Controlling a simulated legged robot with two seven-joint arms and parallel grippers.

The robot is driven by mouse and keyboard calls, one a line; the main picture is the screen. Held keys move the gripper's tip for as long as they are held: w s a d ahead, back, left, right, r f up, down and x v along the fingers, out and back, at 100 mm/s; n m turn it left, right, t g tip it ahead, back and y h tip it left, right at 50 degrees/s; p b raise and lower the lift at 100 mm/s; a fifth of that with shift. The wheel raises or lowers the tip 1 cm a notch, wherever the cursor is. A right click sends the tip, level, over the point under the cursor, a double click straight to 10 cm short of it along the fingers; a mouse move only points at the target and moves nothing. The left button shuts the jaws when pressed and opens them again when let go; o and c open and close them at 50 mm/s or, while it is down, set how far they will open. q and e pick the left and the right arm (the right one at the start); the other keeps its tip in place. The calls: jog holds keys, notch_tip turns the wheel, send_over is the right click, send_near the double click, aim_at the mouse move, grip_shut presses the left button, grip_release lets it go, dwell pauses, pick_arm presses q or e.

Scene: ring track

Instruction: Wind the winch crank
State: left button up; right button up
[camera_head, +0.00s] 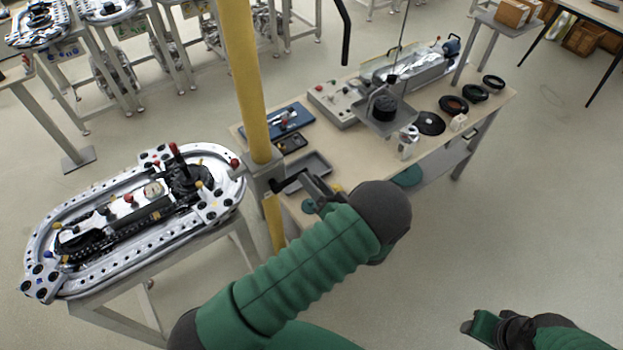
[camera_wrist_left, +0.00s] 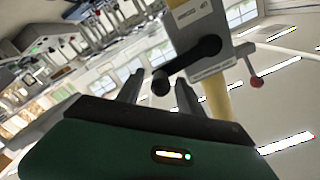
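The winch is a grey box (camera_head: 264,176) on a yellow post (camera_head: 243,80); it also shows in the left wrist view (camera_wrist_left: 196,22). Its black crank (camera_wrist_left: 195,60) slopes down to the left, with the grip end near the space between my left fingertips. My left gripper (camera_head: 300,187) reaches toward the crank from the right, and its fingers (camera_wrist_left: 159,82) stand apart on either side of the crank's end. I cannot tell if they touch it. A lever with a red ball (camera_wrist_left: 256,82) sticks out on the winch's other side. My right gripper (camera_head: 477,326) is low at the right, away from the winch.
A ring track (camera_head: 50,225) on a metal stand is left of the post. A workbench (camera_head: 350,150) behind the post carries a tray (camera_head: 308,170), a control box (camera_head: 335,103) and several black rings. Open floor (camera_head: 530,200) lies at the right.

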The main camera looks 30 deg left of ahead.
pick_arm(q)
jog(key=shift+s+a, duration=0.1)
jog(key=shift+a, duration=0.2)
jog(key=c, duration=0.5)
jog(key=shift+d, duration=0.2)
grip_shut()
jog(key=shift+w+d, duration=0.15)
jog(key=shift+w, duration=0.05)
